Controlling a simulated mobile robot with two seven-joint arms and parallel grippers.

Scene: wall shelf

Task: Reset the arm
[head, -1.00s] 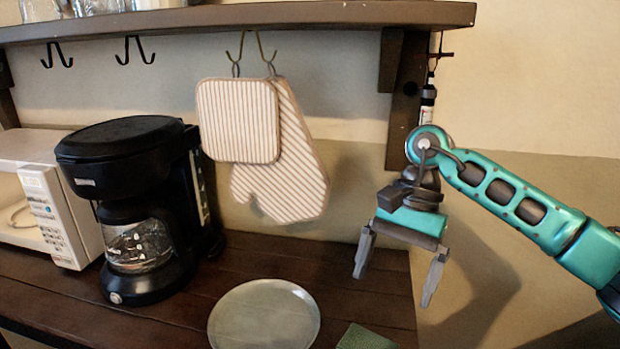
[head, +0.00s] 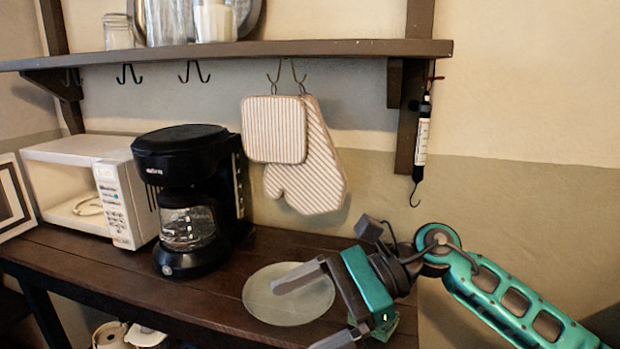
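My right arm comes in from the right in the head view. Its gripper (head: 318,306) is open and empty, with its fingers pointing left and spread apart. The upper finger overlaps the pale round plate (head: 262,300) on the dark wooden counter in the picture; I cannot tell whether it touches. A green item, partly hidden behind the gripper, shows at the counter's right end. My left gripper is not in view.
A black coffee maker (head: 186,195) and a white microwave (head: 84,180) stand on the counter (head: 110,268). A striped pot holder (head: 273,130) and oven mitt (head: 312,170) hang from the shelf (head: 340,50). A hanging scale (head: 423,135) hangs at right.

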